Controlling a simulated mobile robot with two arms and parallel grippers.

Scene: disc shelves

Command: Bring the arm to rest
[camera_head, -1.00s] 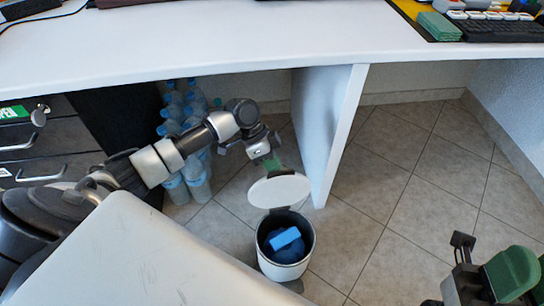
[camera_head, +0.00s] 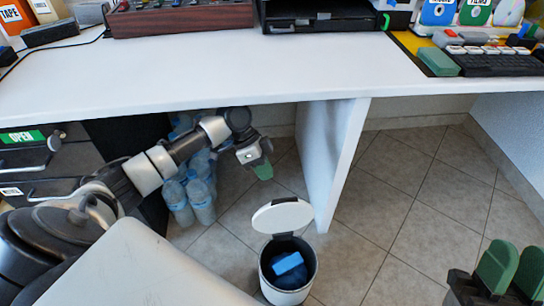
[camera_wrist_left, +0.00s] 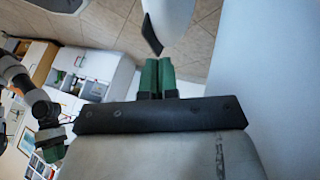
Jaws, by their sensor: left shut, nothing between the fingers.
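My left arm comes in from the left in the head view. Its gripper (camera_head: 262,170) hangs under the desk, behind and above the bin, and is apart from it. In the left wrist view the two green fingers of this gripper (camera_wrist_left: 157,76) are together with nothing between them. My right gripper (camera_head: 512,272) shows at the lower right corner of the head view. Its two green fingers stand apart, with no object seen between them.
Bottles (camera_head: 201,200) and drawers (camera_head: 35,160) stand at left. Floor at right is clear.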

